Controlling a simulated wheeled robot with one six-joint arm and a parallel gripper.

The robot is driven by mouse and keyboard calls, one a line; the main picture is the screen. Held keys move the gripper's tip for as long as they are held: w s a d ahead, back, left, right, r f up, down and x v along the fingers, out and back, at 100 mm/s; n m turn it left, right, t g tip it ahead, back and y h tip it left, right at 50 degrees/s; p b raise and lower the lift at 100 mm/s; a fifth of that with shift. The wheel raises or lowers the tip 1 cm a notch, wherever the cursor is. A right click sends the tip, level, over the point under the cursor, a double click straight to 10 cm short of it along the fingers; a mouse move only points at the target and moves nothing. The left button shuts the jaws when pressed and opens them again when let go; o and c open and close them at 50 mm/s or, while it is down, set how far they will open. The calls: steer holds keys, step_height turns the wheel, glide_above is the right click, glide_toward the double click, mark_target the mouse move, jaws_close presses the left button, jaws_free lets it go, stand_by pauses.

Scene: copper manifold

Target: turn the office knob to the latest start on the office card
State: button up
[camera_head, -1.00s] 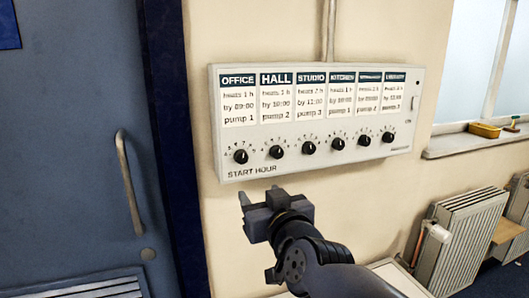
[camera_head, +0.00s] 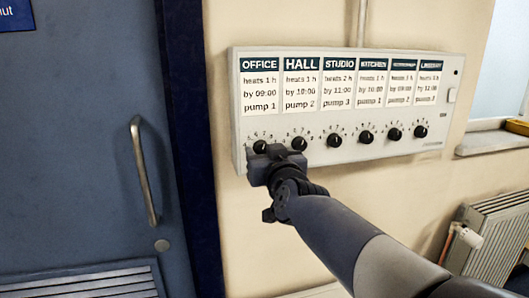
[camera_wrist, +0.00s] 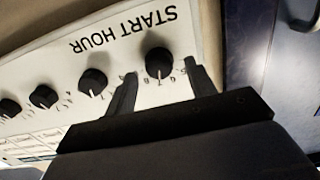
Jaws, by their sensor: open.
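The office knob (camera_head: 259,147) is a round black dial at the left end of the white control box. The office card (camera_head: 260,92) above it reads "heats 1 h, by 09:00, pump 1". My gripper (camera_head: 274,158) is in front of the box's lower left corner and partly covers the knob's scale. In the wrist view, which is upside down, my gripper (camera_wrist: 159,72) is open, with one finger on each side of the office knob (camera_wrist: 159,62). The knob's white mark points towards the scale's middle; its exact number is unclear. I cannot tell whether the fingers touch it.
The hall knob (camera_head: 299,143) is close beside my gripper, with several more knobs in the row. A blue door with a handle (camera_head: 144,170) is at the left. A radiator (camera_head: 500,240) and window sill (camera_head: 490,143) are at the right.

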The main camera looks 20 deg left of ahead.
steer(key=shift+w+a, duration=0.3)
steer(key=shift+w, duration=0.15)
steer(key=shift+c, duration=0.4)
steer(key=c, duration=0.9)
steer(key=shift+o, duration=0.2)
steer(key=shift+m, duration=0.3)
steer(key=shift+d+f+m+b, duration=0.1)
steer(key=shift+m+b, duration=0.65)
steer(key=shift+m, duration=1.85)
